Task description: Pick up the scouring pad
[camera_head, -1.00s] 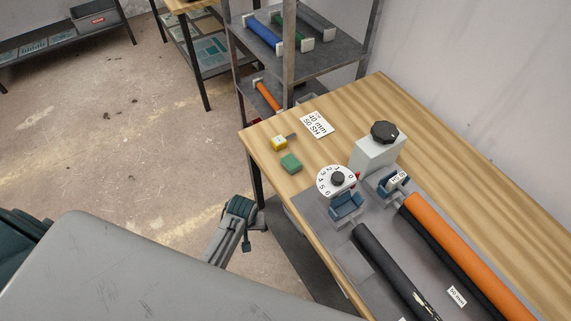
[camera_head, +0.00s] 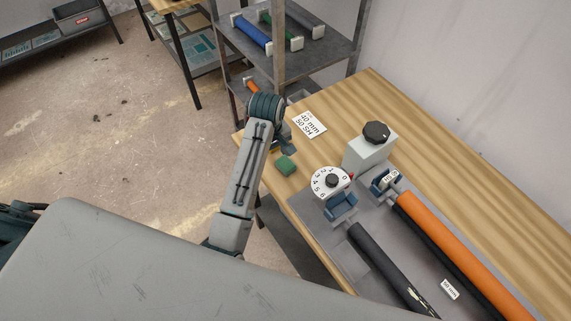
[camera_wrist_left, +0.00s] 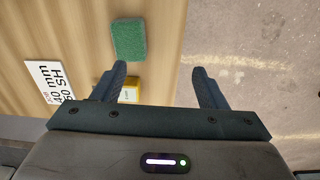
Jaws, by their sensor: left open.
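The scouring pad, a small green block (camera_head: 286,165), lies on the wooden table near its left edge in the head view. In the left wrist view the green pad (camera_wrist_left: 129,39) is up and left of centre, ahead of the fingertips. My left gripper (camera_wrist_left: 159,70) is open and empty, with the pad outside its jaws and lined up nearer the left finger. In the head view the left gripper (camera_head: 288,144) is over the table edge just beyond the pad, partly hidden by its wrist. My right gripper is not in view.
A yellow block (camera_wrist_left: 130,90) lies partly behind the left finger in the wrist view. A white label card (camera_head: 310,124) lies close by. A dial (camera_head: 331,181), a grey box with a black knob (camera_head: 368,152) and an orange roller (camera_head: 450,250) stand to the right. A shelf rack (camera_head: 280,60) is behind.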

